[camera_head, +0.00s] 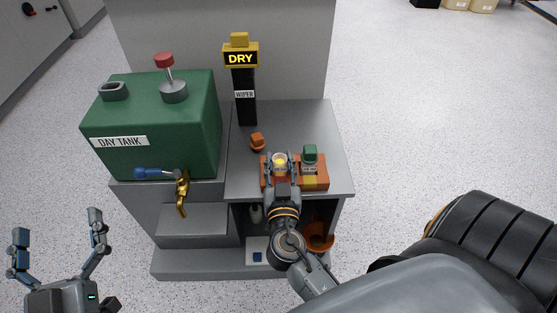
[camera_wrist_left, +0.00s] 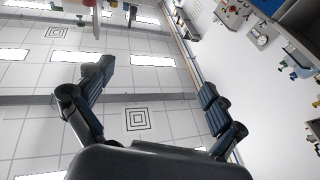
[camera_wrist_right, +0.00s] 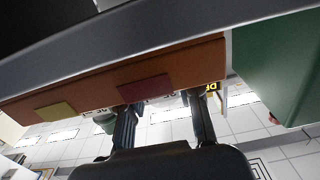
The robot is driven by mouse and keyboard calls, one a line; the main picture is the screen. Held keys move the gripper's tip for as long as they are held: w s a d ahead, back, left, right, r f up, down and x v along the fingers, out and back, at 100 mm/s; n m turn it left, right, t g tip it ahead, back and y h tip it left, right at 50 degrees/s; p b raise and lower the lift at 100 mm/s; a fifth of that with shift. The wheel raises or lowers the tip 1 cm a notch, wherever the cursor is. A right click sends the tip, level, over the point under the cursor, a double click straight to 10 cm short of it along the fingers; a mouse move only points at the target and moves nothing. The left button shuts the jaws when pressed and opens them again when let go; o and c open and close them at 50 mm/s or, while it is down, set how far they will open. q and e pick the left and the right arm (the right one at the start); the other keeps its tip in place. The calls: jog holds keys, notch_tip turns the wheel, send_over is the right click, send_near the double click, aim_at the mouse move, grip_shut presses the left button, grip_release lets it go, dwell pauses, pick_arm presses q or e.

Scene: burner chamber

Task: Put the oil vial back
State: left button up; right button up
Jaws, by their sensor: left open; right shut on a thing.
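My right gripper (camera_head: 280,165) is shut on a vial with a pale yellow top (camera_head: 280,158) at the left half of the orange rack (camera_head: 266,178). I cannot tell whether the vial's base is seated in the rack or held above it. A green-capped vial (camera_head: 310,154) stands upright in the right half of the rack. In the right wrist view the rack's front (camera_wrist_right: 75,88) spans the picture, and my right gripper's fingers (camera_wrist_right: 163,120) are partly hidden behind it. My left gripper (camera_head: 57,242) is open and empty at the lower left; its spread fingers also show in the left wrist view (camera_wrist_left: 152,92).
The rack stands on a grey counter (camera_head: 295,125). A small orange-brown piece (camera_head: 257,141) lies behind its left end. A black wiper post with a DRY sign (camera_head: 241,58) and the green day tank (camera_head: 150,125) stand nearby. An orange container (camera_head: 319,238) sits below.

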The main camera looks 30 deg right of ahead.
pick_arm(q)
jog(key=shift+r, duration=0.3)
jog(key=shift+s, duration=0.1)
pick_arm(e)
jog(key=shift+f, duration=0.1)
jog(key=o, duration=1.1)
pick_arm(q)
jog(key=shift+s+r+t+h, duration=0.1)
jog(key=shift+r+t+h, duration=0.2)
jog(key=shift+r, duration=0.1)
pick_arm(e)
jog(key=shift+o, duration=0.2)
